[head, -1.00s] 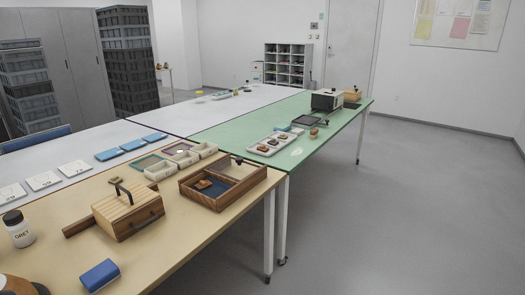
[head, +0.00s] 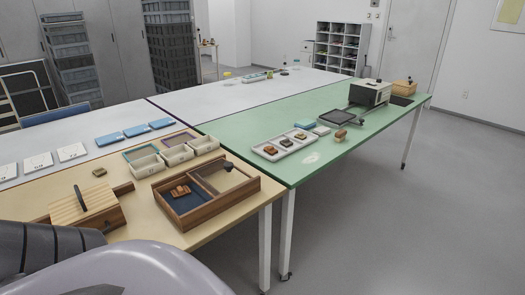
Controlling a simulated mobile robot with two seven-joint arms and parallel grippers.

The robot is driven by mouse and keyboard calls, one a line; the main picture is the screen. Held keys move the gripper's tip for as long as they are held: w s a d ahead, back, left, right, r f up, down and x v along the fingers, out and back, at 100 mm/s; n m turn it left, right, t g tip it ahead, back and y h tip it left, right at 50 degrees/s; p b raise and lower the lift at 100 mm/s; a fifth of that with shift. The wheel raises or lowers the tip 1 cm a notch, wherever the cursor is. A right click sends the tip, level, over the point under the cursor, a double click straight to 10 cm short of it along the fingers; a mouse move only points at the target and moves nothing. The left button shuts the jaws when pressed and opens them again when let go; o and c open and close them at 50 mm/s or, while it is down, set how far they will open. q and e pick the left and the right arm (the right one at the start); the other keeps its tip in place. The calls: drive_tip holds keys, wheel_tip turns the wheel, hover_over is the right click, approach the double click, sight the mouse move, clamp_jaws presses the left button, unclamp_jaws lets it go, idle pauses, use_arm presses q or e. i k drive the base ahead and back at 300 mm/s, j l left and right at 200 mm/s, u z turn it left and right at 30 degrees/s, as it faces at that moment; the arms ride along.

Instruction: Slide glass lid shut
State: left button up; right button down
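A shallow wooden box (head: 199,226) stands on the tan table near its right edge. Its left part is uncovered and shows a dark blue lining (head: 199,198) with a brown piece (head: 180,191) lying on it. The glass lid (head: 224,182) appears to lie over the right part, with a dark knob (head: 228,165) near its far edge. Neither gripper shows in the head view. Parts of my arm fill the bottom left corner, left of and nearer than the box, and hide the table there.
A wooden block with a dark handle (head: 88,209) stands left of the box. Several cream trays (head: 177,154) sit close behind it. A grey tray with brown pieces (head: 286,148) lies on the green table. Open floor is at right.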

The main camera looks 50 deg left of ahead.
sight(228, 166)
drive_tip(key=i, duration=0.75)
drive_tip(key=i+u, duration=0.15)
drive_tip(key=i, duration=0.6)
drive_tip(key=i+l, duration=0.2)
drive_tip(key=i, duration=0.55)
drive_tip(key=u, duration=2.6)
drive_tip(key=i+l, duration=0.05)
drive_tip(key=l, duration=0.05)
